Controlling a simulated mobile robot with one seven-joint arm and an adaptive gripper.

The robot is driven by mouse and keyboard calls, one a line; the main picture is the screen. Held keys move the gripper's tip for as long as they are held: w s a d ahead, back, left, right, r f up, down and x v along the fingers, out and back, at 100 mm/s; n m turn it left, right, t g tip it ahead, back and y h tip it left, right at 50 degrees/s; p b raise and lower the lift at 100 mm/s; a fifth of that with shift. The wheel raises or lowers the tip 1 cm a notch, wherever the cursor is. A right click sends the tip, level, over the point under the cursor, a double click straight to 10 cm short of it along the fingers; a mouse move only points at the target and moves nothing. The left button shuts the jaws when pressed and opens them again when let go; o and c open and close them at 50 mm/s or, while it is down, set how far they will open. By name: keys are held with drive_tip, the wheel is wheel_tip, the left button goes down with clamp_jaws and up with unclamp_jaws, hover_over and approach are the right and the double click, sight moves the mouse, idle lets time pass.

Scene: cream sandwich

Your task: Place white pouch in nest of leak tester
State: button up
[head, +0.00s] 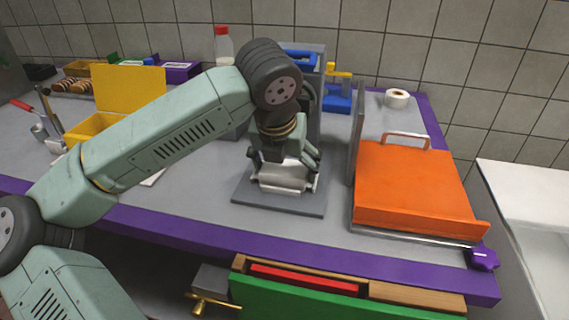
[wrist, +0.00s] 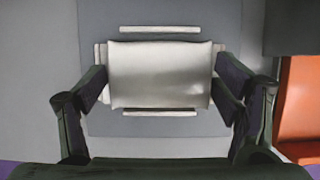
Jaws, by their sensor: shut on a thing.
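The white pouch (wrist: 160,75) lies flat between the fingers of my gripper (wrist: 160,88) in the wrist view. My gripper is shut on its left and right sides. The pouch sits over the nest of the leak tester, whose light bars (wrist: 160,113) show just beyond its top and bottom edges. I cannot tell whether the pouch rests on the nest floor. In the head view my gripper (head: 284,165) points down at the nest, above the tester's grey base plate (head: 258,200), and partly hides the pouch (head: 283,182).
An orange lidded box (head: 410,185) stands close on the right, beside an upright grey plate (head: 357,135). A yellow box (head: 128,88) with a raised lid is at the left. A bottle with a red cap (head: 224,48) stands behind my arm. A green-fronted drawer (head: 340,300) is open below.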

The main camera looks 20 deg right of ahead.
drive_tip(key=shift+f, duration=0.3)
drive_tip(key=o, duration=1.2)
drive_tip(key=shift+r, duration=0.2)
drive_tip(key=shift+r+p, duration=0.25)
drive_tip(key=shift+p, duration=0.05)
drive_tip(key=b+v, duration=0.1)
drive_tip(key=v, duration=1.1)
drive_tip(key=shift+d, duration=0.15)
